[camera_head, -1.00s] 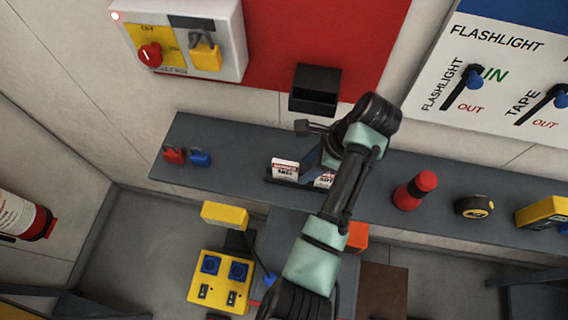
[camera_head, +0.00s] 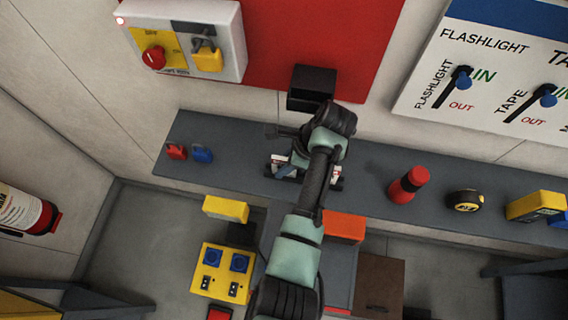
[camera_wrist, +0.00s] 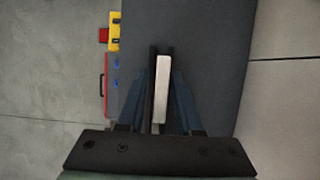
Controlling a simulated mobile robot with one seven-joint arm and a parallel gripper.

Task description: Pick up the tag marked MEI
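The tags are small white cards with red print, upright in a dark holder (camera_head: 292,179) on the grey shelf. One tag (camera_head: 279,160) shows left of my gripper in the head view and another (camera_head: 335,173) shows to its right. Their names are too small to read, so I cannot tell which is MEI. My gripper (camera_head: 298,167) points down at the holder, partly hidden by my arm. In the wrist view my gripper (camera_wrist: 162,85) has its blue-grey fingers on either side of a pale tag (camera_wrist: 161,90) seen edge-on. The fingers look open; contact is unclear.
A black box (camera_head: 312,84) projects from the red wall panel above the holder.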

